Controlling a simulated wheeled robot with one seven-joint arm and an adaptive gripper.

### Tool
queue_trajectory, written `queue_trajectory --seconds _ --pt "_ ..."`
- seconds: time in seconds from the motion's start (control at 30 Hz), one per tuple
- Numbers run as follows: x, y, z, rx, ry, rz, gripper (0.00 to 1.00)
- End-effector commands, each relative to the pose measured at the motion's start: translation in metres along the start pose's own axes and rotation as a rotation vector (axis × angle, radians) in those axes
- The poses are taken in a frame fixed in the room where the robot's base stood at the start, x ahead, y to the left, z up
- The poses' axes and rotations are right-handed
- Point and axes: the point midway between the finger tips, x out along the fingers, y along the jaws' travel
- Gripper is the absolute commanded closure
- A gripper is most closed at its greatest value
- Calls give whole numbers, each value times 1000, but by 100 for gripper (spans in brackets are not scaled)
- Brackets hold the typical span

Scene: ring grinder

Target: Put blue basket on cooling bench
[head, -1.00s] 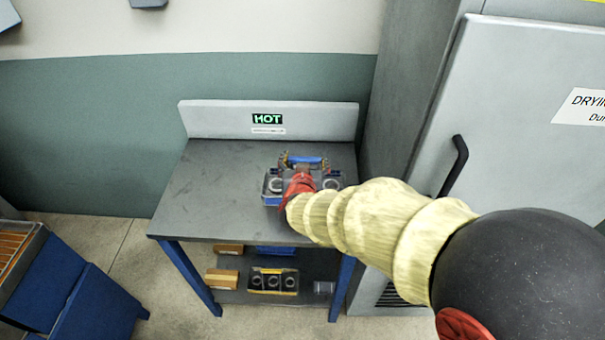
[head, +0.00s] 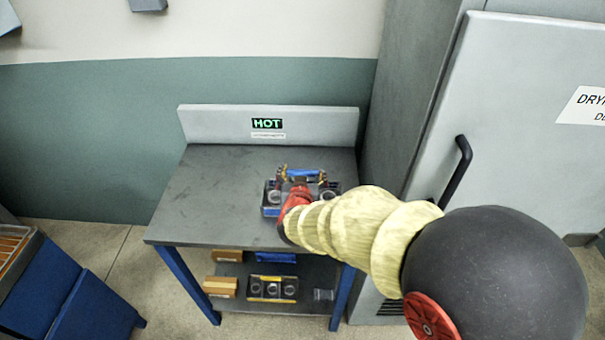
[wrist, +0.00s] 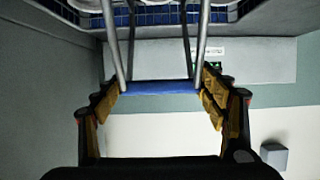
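The blue basket (head: 271,211) with its blue handle bar (head: 304,175) is over the right part of the cooling bench (head: 215,185), under the green HOT sign. Metal rings show inside it. My gripper (head: 303,177) has its fingers at the two ends of the handle bar. The wrist view shows the bar (wrist: 160,87) between the finger pads (wrist: 161,98), with the basket rim (wrist: 160,18) at the top of the picture. The basket is upright and at or just above the bench top; I cannot tell if it touches. My arm hides its near right part.
A lower shelf (head: 235,271) holds cardboard boxes (head: 221,286), a yellow-edged basket (head: 272,288) with rings and a blue item (head: 276,257). A grey dryer cabinet (head: 520,110) stands close on the right. The bench top's left half is clear.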

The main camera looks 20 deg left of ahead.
Motion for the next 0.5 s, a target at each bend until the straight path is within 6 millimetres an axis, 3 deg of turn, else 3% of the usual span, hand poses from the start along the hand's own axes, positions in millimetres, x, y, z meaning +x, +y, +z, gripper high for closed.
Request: queue_trajectory --seconds 0.23,0.5 --pt "0 0 0 0 0 0 12" --pt "0 0 0 0 0 0 12"
